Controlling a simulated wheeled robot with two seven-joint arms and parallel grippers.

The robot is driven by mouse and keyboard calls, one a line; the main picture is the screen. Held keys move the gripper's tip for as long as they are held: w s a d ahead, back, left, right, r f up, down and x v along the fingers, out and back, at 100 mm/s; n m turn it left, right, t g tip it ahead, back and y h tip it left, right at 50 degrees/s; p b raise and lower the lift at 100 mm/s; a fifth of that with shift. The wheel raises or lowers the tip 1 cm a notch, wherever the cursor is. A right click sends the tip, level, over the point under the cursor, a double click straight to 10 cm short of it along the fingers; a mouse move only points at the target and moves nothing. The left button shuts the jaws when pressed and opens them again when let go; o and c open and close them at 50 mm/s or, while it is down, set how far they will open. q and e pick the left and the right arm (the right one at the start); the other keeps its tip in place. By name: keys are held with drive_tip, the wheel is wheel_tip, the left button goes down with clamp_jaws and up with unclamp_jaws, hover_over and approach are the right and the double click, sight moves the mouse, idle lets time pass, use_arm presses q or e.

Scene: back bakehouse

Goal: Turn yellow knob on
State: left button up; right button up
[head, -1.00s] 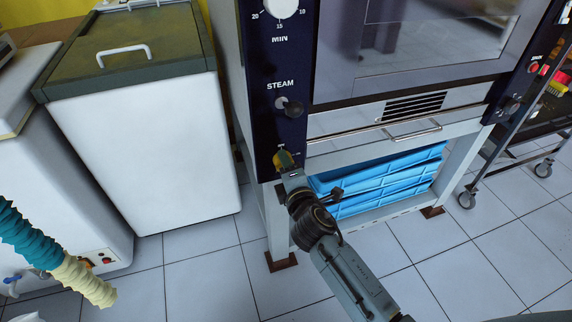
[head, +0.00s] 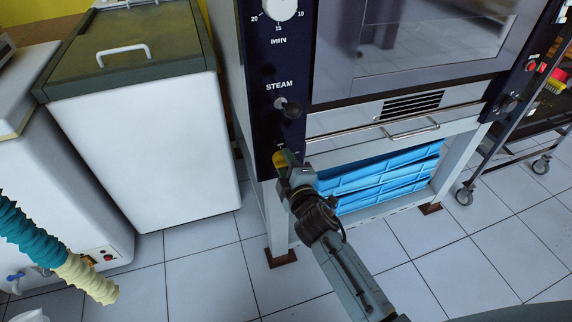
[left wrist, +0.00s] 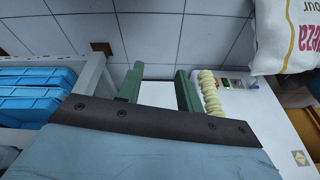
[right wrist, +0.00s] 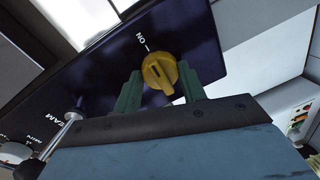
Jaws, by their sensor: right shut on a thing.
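The yellow knob (head: 279,160) sits low on the dark control panel (head: 264,125) of the oven, below the STEAM knob (head: 291,109). In the right wrist view the yellow knob (right wrist: 159,72) shows a raised ridge, with an ON label (right wrist: 140,39) and a short white mark beside it. My right gripper (head: 288,168) is at the panel, its green fingers (right wrist: 160,88) on either side of the yellow knob and shut on it. It partly hides the knob in the head view. My left gripper (left wrist: 158,70) is open and empty, seen only in the left wrist view.
Blue crates (head: 390,180) are stacked under the oven. A white bin with an olive lid (head: 125,65) stands left of it. A wheeled rack (head: 510,165) stands at the right. A teal and cream hose (head: 40,250) is at far left.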

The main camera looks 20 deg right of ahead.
drive_tip(key=shift+a, duration=0.1)
drive_tip(key=o, duration=1)
drive_tip(key=shift+s, duration=0.5)
use_arm(q)
wheel_tip(320, 180, down, 7)
drive_tip(key=a+p, duration=0.2)
drive_tip(key=shift+a+y+p, duration=0.25)
drive_tip(key=shift+y+p, duration=0.05)
drive_tip(key=shift+p, duration=0.1)
use_arm(e)
drive_tip(key=s, duration=0.4)
drive_tip(key=s+r, duration=0.1)
drive_tip(key=s, duration=0.7)
drive_tip(key=shift+s+d+r, duration=0.15)
drive_tip(key=shift+d+r, duration=0.05)
drive_tip(key=shift+d, duration=0.1)
